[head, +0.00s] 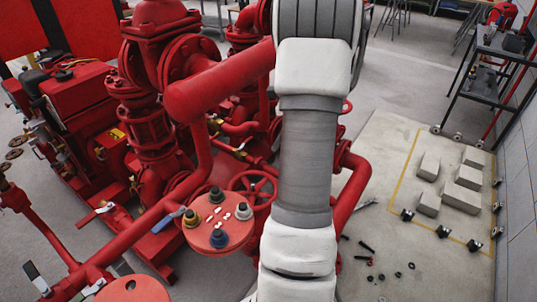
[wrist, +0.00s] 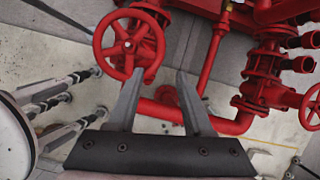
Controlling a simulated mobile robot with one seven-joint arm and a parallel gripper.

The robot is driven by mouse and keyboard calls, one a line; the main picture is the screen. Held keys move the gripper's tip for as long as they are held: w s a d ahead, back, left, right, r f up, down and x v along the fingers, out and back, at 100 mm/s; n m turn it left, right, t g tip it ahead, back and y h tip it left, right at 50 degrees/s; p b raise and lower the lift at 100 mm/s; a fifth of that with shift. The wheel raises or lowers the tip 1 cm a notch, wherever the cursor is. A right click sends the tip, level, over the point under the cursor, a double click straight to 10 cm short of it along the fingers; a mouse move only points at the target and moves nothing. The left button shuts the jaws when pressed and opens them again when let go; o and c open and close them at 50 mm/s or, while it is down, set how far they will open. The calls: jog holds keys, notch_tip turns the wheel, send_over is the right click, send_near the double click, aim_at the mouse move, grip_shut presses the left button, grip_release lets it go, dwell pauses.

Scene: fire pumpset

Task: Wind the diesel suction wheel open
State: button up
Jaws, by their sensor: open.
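A red spoked handwheel (wrist: 128,44) shows at the upper left of the wrist view, facing the camera, on a red valve body. I take it for the diesel suction wheel, but no label shows. My gripper (wrist: 160,74) is open and empty. Its left fingertip overlaps the wheel's lower right rim in the picture; whether they touch I cannot tell. The right finger is clear of the wheel, to its right. In the head view a red handwheel (head: 258,186) shows beside my arm, partly hidden; I cannot tell if it is the same one. The gripper is hidden there.
Red pipes and valves crowd the left and middle of the head view. A round red plate (head: 217,232) with several coloured knobs lies left of my arm. Grey blocks (head: 461,198) and small dark parts lie on the pale floor to the right. A dark shelf (head: 490,70) stands upper right.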

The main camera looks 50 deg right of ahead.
aim_at(261, 173)
jog(key=b+x, duration=0.4)
jog(key=x, duration=1.3)
jog(key=shift+w+a+f, duration=0.1)
jog(key=shift+w+f, duration=0.1)
grip_shut()
jog(key=shift+r, duration=0.1)
dwell(0.7)
